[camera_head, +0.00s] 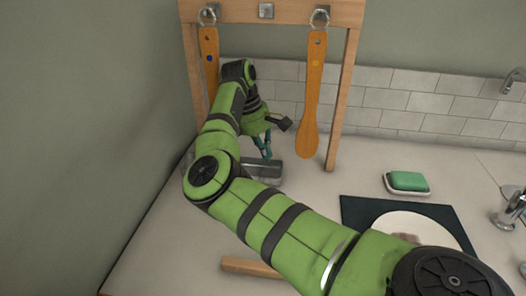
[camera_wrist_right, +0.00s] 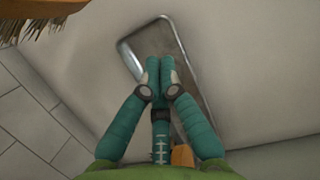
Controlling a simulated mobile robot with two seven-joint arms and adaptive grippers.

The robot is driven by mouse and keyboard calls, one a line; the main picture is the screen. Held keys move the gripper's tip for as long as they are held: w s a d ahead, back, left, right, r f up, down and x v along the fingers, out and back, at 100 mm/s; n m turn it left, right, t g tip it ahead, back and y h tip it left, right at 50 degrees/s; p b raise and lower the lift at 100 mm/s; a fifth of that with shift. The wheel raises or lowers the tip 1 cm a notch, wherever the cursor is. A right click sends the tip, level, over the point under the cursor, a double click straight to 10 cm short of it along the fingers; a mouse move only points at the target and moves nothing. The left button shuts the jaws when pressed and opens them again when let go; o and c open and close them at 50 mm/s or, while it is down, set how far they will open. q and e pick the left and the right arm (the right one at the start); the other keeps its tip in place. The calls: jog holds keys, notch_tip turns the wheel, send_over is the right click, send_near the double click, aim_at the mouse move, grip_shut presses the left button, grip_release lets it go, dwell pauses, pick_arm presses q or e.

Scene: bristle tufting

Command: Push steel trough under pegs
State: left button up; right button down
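The steel trough (camera_head: 262,171) is a shallow grey metal tray on the counter below the wooden rack. It also shows in the right wrist view (camera_wrist_right: 176,42), partly hidden by the fingers. My right gripper (camera_head: 266,153) is low over the trough, between the two hanging wooden tools. In the wrist view its teal fingertips (camera_wrist_right: 160,67) are together with nothing visible between them, and overlap the trough; contact is unclear. Metal fittings at the pegs show on the rack's top bar, at left (camera_head: 207,16) and right (camera_head: 319,19). My left gripper is out of view.
Long wooden tools hang at left (camera_head: 209,66) and right (camera_head: 312,92); my arm partly covers the left one. Bristles (camera_wrist_right: 38,18) show in the wrist view. A green soap (camera_head: 407,181) in a dish and a white plate (camera_head: 425,225) on a dark mat stand right.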

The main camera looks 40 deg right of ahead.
aim_at(273, 171)
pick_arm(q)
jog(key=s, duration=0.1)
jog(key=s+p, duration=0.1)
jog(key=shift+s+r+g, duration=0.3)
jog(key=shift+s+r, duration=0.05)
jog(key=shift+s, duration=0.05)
pick_arm(e)
jog(key=x, duration=0.7)
jog(key=shift+d+f, duration=0.1)
jog(key=shift+f, duration=0.1)
